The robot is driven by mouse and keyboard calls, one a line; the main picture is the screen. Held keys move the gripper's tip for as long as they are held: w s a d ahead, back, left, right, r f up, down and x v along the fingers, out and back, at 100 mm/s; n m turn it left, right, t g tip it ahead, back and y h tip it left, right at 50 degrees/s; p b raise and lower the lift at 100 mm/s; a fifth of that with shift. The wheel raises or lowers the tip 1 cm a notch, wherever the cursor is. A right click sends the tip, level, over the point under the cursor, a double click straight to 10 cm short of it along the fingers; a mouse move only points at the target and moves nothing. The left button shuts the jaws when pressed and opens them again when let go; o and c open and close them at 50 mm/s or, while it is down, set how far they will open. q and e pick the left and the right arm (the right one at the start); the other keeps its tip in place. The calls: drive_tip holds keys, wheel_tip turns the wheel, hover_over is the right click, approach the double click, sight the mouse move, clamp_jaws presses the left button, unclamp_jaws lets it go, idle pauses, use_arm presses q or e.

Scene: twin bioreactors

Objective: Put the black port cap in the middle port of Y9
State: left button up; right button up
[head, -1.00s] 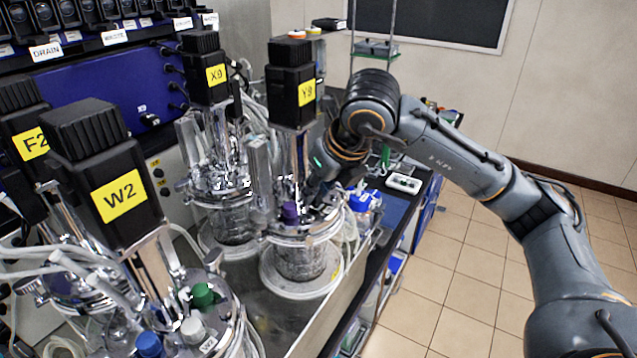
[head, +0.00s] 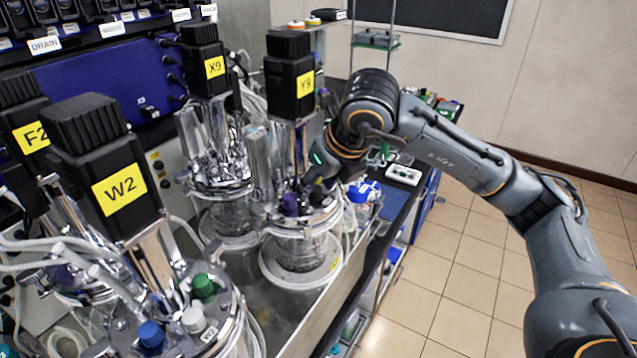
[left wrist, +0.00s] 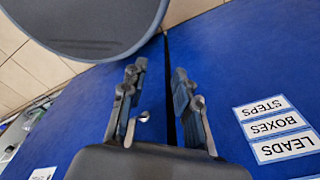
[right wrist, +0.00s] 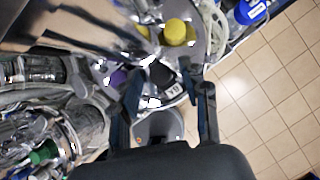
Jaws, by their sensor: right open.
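Vessel Y9 shows its yellow label (head: 305,85) on a black motor head in the head view, with a purple cap (head: 290,205) on its lid. My right gripper (head: 314,186) reaches to the lid from the right. In the right wrist view the right gripper (right wrist: 164,82) is open over the lid. A black piece that looks like the black port cap (right wrist: 160,72) shows between its fingertips, between the purple cap (right wrist: 117,78) and a yellow cap (right wrist: 178,32). I cannot tell whether it is seated. My left gripper (left wrist: 156,80) is open and empty over a blue surface.
Vessel X9 (head: 215,67) stands left of Y9, and W2 (head: 118,188) is nearer at the left. Tubing and a blue-capped bottle (head: 363,191) are close to the right gripper. The tiled floor (head: 450,265) at the right is clear.

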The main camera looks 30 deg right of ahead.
drive_tip(key=b+v, duration=0.2)
drive_tip(key=v, duration=1)
drive_tip(key=shift+b, duration=0.35)
